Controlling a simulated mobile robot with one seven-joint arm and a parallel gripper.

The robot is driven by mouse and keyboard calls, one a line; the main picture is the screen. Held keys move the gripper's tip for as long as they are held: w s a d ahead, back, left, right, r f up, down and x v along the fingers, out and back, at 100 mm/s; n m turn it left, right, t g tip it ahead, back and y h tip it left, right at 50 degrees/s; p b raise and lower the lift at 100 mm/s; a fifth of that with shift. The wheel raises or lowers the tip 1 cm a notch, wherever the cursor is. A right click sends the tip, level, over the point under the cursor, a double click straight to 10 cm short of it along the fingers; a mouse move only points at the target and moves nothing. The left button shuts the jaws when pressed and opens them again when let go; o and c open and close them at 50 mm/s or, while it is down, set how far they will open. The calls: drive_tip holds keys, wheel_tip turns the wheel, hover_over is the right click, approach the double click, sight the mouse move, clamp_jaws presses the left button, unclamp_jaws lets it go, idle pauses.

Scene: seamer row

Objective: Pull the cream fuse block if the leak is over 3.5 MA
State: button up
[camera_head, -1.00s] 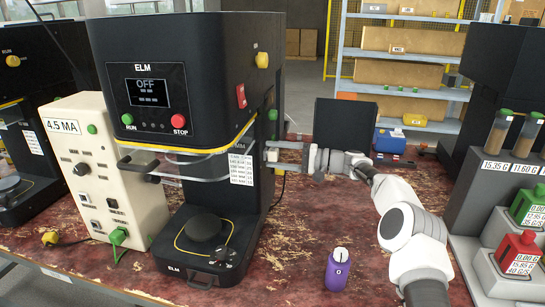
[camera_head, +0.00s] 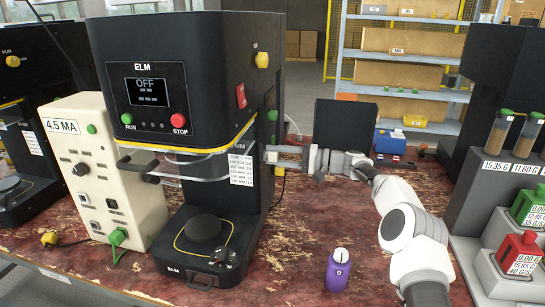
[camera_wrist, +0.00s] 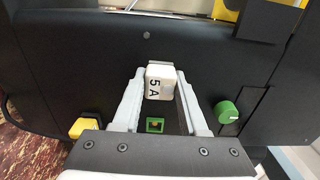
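The cream tester box (camera_head: 105,175) at the left carries a label (camera_head: 62,126) reading 4.5 MA. The black ELM machine (camera_head: 185,75) stands beside it, and its screen (camera_head: 147,86) reads OFF. In the wrist view the cream fuse block (camera_wrist: 160,83), marked 5 A, sits between my fingertips against the machine's black side panel. My gripper (camera_wrist: 160,90) appears shut on it, with a finger along each side. In the head view my gripper (camera_head: 290,157) reaches the machine's right side. Whether the block is still seated cannot be told.
A green socket (camera_wrist: 155,125), a green knob (camera_wrist: 226,112) and a yellow part (camera_wrist: 83,127) are close to my fingers. A purple bottle (camera_head: 338,271) stands on the worn red bench (camera_head: 290,240). Weights and jars stand at the right.

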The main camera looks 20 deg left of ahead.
sight(278, 156)
clamp_jaws()
drive_tip(key=shift+d, duration=0.1)
drive_tip(key=shift+w+d+b, duration=0.2)
drive_tip(key=shift+d+b, duration=0.25)
drive_tip(key=shift+d, duration=2.45)
drive_tip(key=shift+s+a, duration=0.1)
